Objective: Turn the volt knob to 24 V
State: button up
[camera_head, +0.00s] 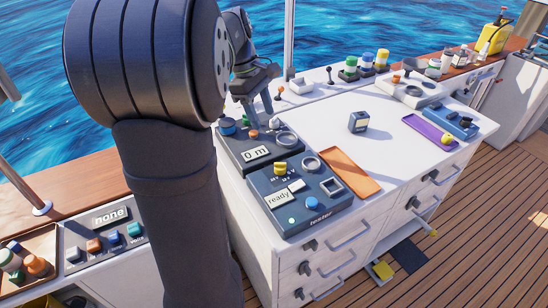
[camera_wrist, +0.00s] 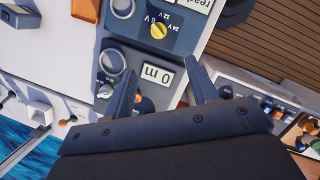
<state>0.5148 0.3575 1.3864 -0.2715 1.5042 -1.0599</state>
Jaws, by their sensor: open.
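The volt knob (camera_head: 280,167) is yellow and sits on the blue-grey tester box (camera_head: 262,187), above its "ready" display (camera_head: 279,199). In the wrist view the knob (camera_wrist: 158,31) is at the top middle, with 6 V, 12 V and 24 V marks around it; I cannot tell which mark it points to. My gripper (camera_wrist: 162,88) is open and empty, its two fingers spread below the knob in that view. In the head view my gripper (camera_head: 258,108) is over the "0 m" box behind the tester, apart from the knob.
The "0 m" box (camera_head: 235,158) adjoins the tester and carries a blue knob (camera_head: 227,127) and a ring. An orange tray (camera_head: 349,171) lies right of the tester. A dark block (camera_head: 358,122) stands on the white top (camera_head: 330,128), with free room around it.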

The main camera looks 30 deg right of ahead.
jog(key=w+a+n, duration=0.1)
jog(key=n, duration=0.1)
jog(key=h, duration=0.1)
send_near(279, 163)
jog(key=shift+g, duration=0.3)
jog(key=x, duration=0.9)
jog(key=shift+w+d+f, duration=0.1)
jog(key=shift+w+f, duration=0.05)
jog(key=shift+f, duration=0.35)
jog(key=shift+c, duration=0.4)
jog(key=c, duration=0.9)
